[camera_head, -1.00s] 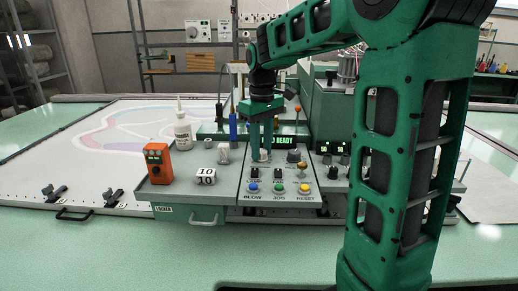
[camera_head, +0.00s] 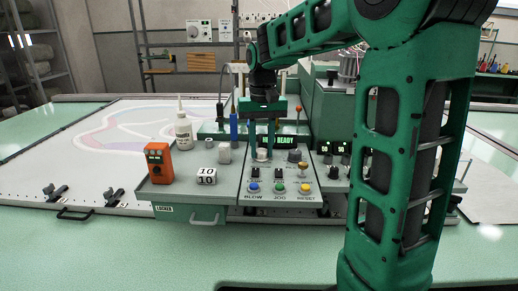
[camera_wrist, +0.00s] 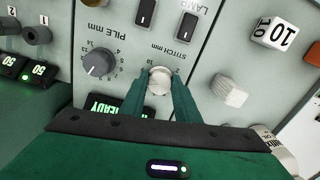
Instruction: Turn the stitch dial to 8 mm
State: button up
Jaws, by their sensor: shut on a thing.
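The stitch dial (camera_wrist: 160,80) is a pale round knob under the label "STITCH mm" on the grey control panel (camera_wrist: 205,62). My gripper (camera_wrist: 160,86) is shut on it, with one green finger on each side. The fingers cover part of the dial's scale; a 2 and a 10 show beside the knob. I cannot tell which value the dial points to. In the head view my gripper (camera_head: 263,156) reaches straight down onto the panel, and the dial (camera_head: 262,155) shows only partly between the fingers.
The grey pile dial (camera_wrist: 98,63) is close beside the stitch dial. An orange device (camera_head: 158,162) and a white bottle (camera_head: 183,130) stand left. A READY display (camera_head: 287,141) is lit.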

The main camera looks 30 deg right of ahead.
aim_at(261, 151)
jog(key=shift+w+r, duration=0.1)
dwell(0.3)
jog(key=o, duration=1.1)
jog(key=shift+c, duration=0.2)
notch_tip(261, 151, up, 11)
jog(key=shift+f, duration=0.2)
